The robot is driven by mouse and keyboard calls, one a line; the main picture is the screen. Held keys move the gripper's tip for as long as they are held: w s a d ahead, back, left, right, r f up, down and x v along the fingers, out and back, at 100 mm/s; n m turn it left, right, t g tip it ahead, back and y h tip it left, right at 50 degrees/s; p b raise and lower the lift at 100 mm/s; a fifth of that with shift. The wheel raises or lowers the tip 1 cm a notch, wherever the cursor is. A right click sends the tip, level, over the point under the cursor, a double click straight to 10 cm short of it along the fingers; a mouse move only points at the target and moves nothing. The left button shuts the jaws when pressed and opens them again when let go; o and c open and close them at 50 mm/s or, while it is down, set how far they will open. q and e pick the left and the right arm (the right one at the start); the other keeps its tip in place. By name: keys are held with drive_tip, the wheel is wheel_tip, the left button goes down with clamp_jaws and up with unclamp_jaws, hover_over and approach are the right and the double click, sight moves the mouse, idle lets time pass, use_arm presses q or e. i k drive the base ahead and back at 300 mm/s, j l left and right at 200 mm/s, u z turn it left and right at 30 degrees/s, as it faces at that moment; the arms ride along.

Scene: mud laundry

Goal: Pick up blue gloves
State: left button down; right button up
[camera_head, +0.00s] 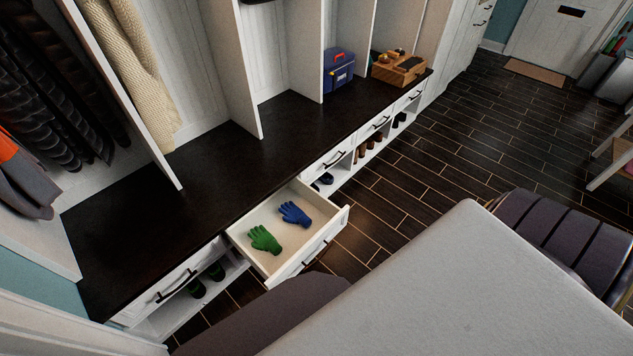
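The blue gloves (295,213) lie in an open drawer (340,222) under the dark bench. They rest on the drawer's pale bottom, toward its right side. Green gloves (264,240) lie beside them to the left, a small gap apart. Neither of my grippers shows in the head view, so nothing is seen touching the gloves.
A dark bench top (230,160) runs behind the drawer. A blue toolbox (339,72) and a wooden box (398,68) stand on it. A large grey surface (450,280) fills the lower right. Dark floor (430,150) is clear right of the bench.

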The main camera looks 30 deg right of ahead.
sight(294, 215)
drive_tip(key=j+z, duration=0.2)
drive_tip(key=z, duration=0.2)
drive_tip(key=j+z, duration=0.25)
drive_tip(key=z, duration=0.15)
drive_tip(key=j+z, duration=0.25)
drive_tip(key=z, duration=0.15)
drive_tip(key=j+z, duration=0.2)
drive_tip(key=z, duration=0.2)
